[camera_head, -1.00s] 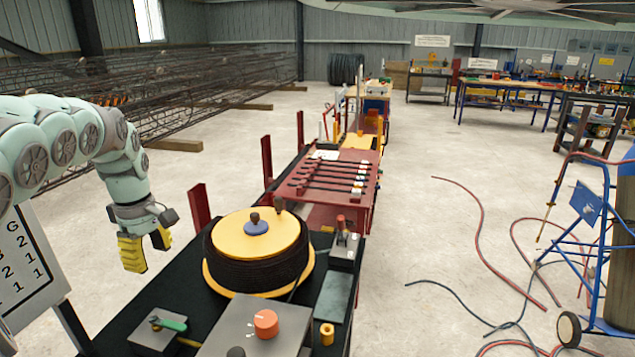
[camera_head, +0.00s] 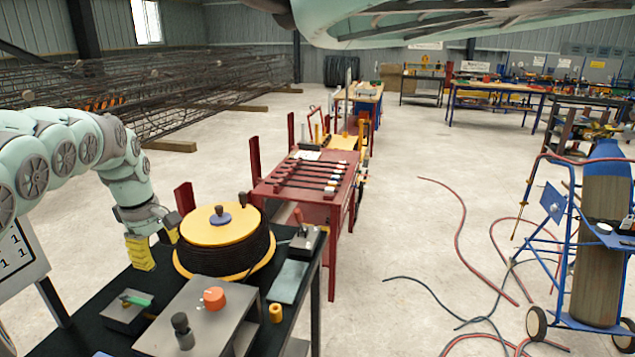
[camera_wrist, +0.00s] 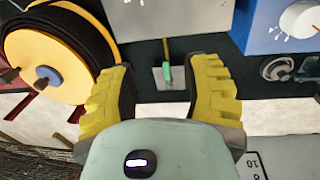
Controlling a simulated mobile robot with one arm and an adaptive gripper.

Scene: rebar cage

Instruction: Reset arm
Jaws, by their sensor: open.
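My pale green arm reaches in from the left in the head view. My gripper (camera_head: 152,246) has yellow pads and hangs pointing down, left of the yellow-and-black spool (camera_head: 224,243), above the left part of the black bench. In the wrist view my gripper (camera_wrist: 160,95) is open, its two yellow fingers wide apart with nothing between them. Beyond the fingertips is a small grey box with a green-handled lever (camera_wrist: 167,70). The same lever box shows in the head view (camera_head: 128,312), in front of my gripper. The spool also shows at the upper left of the wrist view (camera_wrist: 55,60).
A grey control box with an orange knob (camera_head: 214,298) stands in front of the spool. A red rack with several bars (camera_head: 305,178) is behind it. A white sign board (camera_head: 18,255) stands at the left. Hoses (camera_head: 455,220) lie on the floor near a blue cart (camera_head: 590,230).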

